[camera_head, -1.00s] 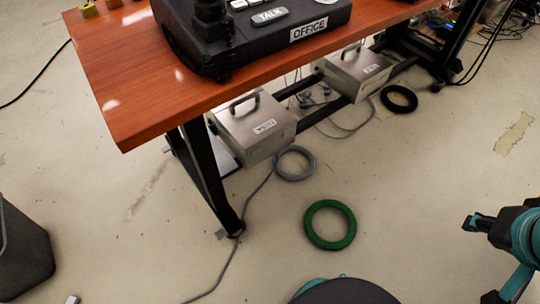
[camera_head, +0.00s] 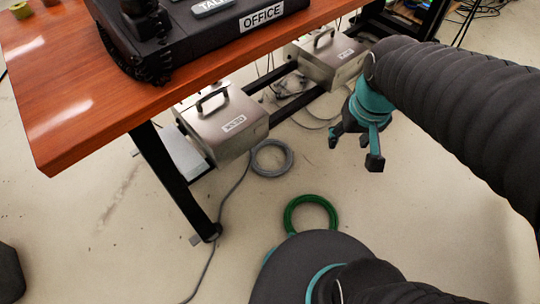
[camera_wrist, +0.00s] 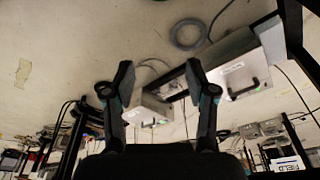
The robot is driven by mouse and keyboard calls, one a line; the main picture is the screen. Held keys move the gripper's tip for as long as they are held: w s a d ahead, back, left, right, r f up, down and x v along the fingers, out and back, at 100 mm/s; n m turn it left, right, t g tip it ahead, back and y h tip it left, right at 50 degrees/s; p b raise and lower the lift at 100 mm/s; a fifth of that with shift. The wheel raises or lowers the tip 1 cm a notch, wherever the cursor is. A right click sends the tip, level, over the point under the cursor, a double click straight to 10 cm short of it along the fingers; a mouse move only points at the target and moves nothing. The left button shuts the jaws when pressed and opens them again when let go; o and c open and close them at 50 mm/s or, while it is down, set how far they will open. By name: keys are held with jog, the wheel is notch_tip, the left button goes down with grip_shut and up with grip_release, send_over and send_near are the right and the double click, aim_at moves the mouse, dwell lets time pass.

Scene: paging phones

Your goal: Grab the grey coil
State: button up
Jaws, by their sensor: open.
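The grey coil (camera_head: 271,174) lies flat on the floor beside the front metal box under the table. In the wrist view the grey coil (camera_wrist: 174,36) shows near the top, right of centre, beyond the fingertips. My gripper (camera_head: 355,150) is open and empty, to the right of the coil in the head view and apart from it. In the wrist view my gripper (camera_wrist: 160,72) has its two fingers spread with nothing between them.
A green coil (camera_head: 335,215) lies on the floor, partly behind my own body. Metal boxes (camera_head: 222,125) (camera_head: 325,60) rest under the wooden table (camera_head: 60,120). A black table leg (camera_head: 180,180) and a grey cable (camera_head: 228,200) stand left of the coil. Floor right of it is clear.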

jog(key=w+a+f+n+g+b, duration=0.2)
jog(key=w+f, duration=0.3)
jog(key=f, duration=0.4)
jog(key=w+a+f+n+g+b, duration=0.1)
jog(key=w+a+f+n, duration=0.15)
jog(key=w+f, duration=0.4)
jog(key=n+b, duration=0.4)
jog(key=n, duration=1.7)
send_over(283, 167)
jog(key=shift+t, duration=0.3)
jog(key=f, duration=3.7)
jog(key=shift+s+a+f, duration=0.2)
jog(key=shift+w+d+f+b, duration=0.15)
jog(key=shift+f+b, duration=0.05)
jog(key=shift+f, duration=1.15)
jog(key=shift+w+d+f+b, duration=0.1)
jog(key=shift+d+f+b, duration=0.05)
jog(key=shift+f, duration=1.15)
grip_shut()
